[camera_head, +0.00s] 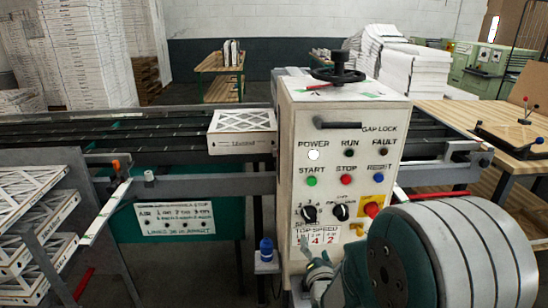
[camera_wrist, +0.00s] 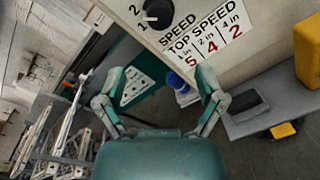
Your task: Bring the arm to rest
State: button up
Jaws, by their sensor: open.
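My gripper (camera_wrist: 160,95) is open in the wrist view, its two green-grey fingers spread apart with nothing between them. In the head view my gripper (camera_head: 318,272) shows small at the lower middle, in front of the lower part of the control cabinet (camera_head: 296,150); my arm hides part of it. The cabinet's front with a speed label (camera_wrist: 205,40) fills the top of the wrist view. I cannot tell the exact gap between my fingers and the cabinet.
The cabinet carries buttons, knobs and a black handwheel (camera_head: 337,67). A boxed filter (camera_head: 242,132) lies on the conveyor (camera_head: 150,150) to its left. More boxed filters (camera_head: 35,220) stand in a rack at far left. A wooden table (camera_head: 450,112) is at right.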

jog(key=s+r+m+g, duration=0.3)
jog(key=s+m+g, duration=0.1)
jog(key=s+m, duration=0.4)
jog(key=s+r+m+g, duration=0.3)
jog(key=s+m, duration=0.5)
jog(key=m, duration=0.2)
jog(key=s+d+r+m+g, duration=0.1)
jog(key=s+r+m+g, duration=0.3)
jog(key=s+m, duration=0.4)
jog(key=shift+s+m+g+y, duration=0.3)
jog(key=shift+s+m, duration=0.1)
jog(key=shift+m, duration=0.5)
jog(key=shift+w, duration=0.1)
